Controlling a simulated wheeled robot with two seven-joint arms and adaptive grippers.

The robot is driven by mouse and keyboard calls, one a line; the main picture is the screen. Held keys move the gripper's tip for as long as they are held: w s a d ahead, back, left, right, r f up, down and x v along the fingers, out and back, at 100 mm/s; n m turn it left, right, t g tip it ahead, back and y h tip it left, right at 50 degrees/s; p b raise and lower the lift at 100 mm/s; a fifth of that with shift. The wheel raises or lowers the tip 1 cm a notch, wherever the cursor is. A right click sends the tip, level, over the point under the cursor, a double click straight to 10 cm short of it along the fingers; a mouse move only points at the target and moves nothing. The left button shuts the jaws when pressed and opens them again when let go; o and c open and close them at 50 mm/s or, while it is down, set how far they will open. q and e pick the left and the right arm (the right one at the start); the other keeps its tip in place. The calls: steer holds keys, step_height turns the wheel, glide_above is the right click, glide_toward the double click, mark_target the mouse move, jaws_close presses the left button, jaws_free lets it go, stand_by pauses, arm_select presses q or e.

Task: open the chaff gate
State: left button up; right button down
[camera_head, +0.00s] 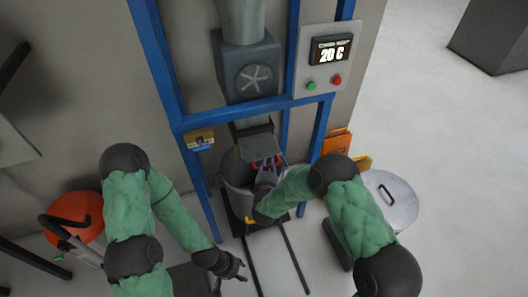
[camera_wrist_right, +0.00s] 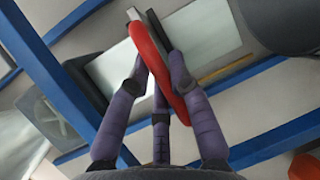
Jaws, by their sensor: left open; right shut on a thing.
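The chaff gate (camera_head: 254,147) is a grey plate under the chute inside the blue frame. Its red handle (camera_head: 276,160) is at the plate's lower edge and fills the middle of the right wrist view (camera_wrist_right: 149,48). My right gripper (camera_head: 265,174) is shut on the red handle, with purple fingers on both sides of it in the wrist view (camera_wrist_right: 160,85). How far the gate stands open is hard to tell. My left gripper (camera_head: 236,267) is open and empty, low over the floor near the rails.
A dark round bin (camera_head: 238,196) stands below the gate. Blue frame posts (camera_head: 158,60) flank the machine. A panel (camera_head: 324,68) reads "20 C", with green and red buttons.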

steer(key=shift+s+d+f, duration=0.1)
steer(key=shift+s, duration=0.3)
steer(key=c, duration=1.4)
jaws_free()
steer(key=s, duration=0.4)
steer(key=s+r, duration=0.1)
steer(key=s, duration=0.2)
steer(key=s+r, duration=0.1)
steer(key=s, duration=0.3)
steer(key=shift+s+a+r, duration=0.2)
steer(key=shift+s+a, duration=0.05)
steer(key=shift+s, duration=0.1)
